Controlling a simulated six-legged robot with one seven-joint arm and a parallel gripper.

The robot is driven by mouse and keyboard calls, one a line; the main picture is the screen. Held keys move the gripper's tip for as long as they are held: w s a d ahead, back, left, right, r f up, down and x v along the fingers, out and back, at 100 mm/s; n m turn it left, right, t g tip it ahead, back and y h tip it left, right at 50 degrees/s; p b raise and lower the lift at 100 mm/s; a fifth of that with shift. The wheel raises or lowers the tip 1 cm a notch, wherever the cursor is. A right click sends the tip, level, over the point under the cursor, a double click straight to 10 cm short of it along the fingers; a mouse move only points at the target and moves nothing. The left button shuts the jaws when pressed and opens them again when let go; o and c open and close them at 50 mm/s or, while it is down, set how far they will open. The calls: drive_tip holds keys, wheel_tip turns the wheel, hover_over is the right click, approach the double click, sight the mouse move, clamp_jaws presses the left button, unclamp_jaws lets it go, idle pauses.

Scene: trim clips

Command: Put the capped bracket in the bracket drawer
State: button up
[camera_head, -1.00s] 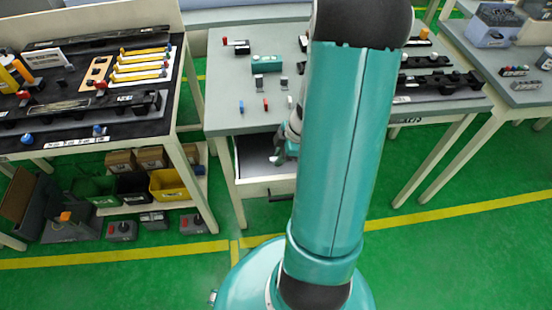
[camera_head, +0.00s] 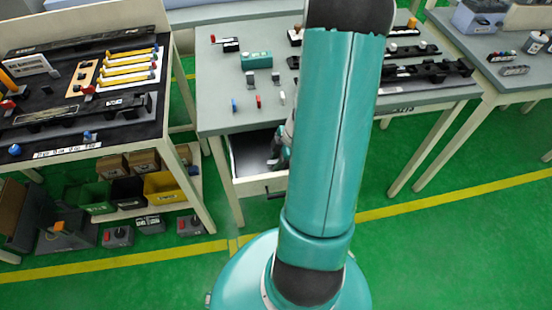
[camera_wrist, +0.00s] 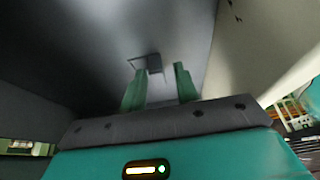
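The open drawer (camera_head: 263,184) juts out under the middle table. My gripper (camera_head: 277,158) is at its right side, partly hidden behind my arm. In the wrist view my gripper (camera_wrist: 158,80) has its two green fingers spread apart, with nothing held between them. A small grey bracket-like piece (camera_wrist: 154,63) lies on the dark drawer floor just beyond the fingertips. I cannot tell whether it has a cap. Two small grey brackets (camera_head: 250,79) stand on the table above the drawer.
The middle table (camera_head: 215,100) also carries a teal block (camera_head: 257,60) and small blue, red and white pieces. The pale drawer wall (camera_wrist: 245,50) rises close at the right of my gripper. A left bench (camera_head: 110,140) holds yellow-handled items.

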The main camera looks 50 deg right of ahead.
drive_tip(key=shift+w, duration=0.1)
drive_tip(key=shift+r, duration=0.1)
drive_tip(key=shift+d+r, duration=0.1)
drive_tip(key=shift+r, duration=0.15)
drive_tip(key=v, duration=1.1)
drive_tip(key=w+a+r+m+h, duration=0.1)
drive_tip(key=w+a+r+m, duration=0.1)
drive_tip(key=a+r, duration=0.45)
drive_tip(key=w+a+r+m+h, duration=0.2)
drive_tip(key=a+r+m, duration=0.1)
drive_tip(key=a+r, duration=0.4)
drive_tip(key=s+a+r+m+t, duration=0.1)
drive_tip(key=s+a+r+m, duration=0.1)
drive_tip(key=a, duration=0.4)
drive_tip(key=s+a+r+m+t, duration=0.2)
drive_tip(key=a+r+m, duration=0.2)
drive_tip(key=a+r, duration=0.2)
drive_tip(key=shift+s+a+r+h, duration=0.25)
drive_tip(key=shift+s+a+h, duration=0.15)
drive_tip(key=shift+a, duration=0.35)
drive_tip(key=shift+d, duration=0.25)
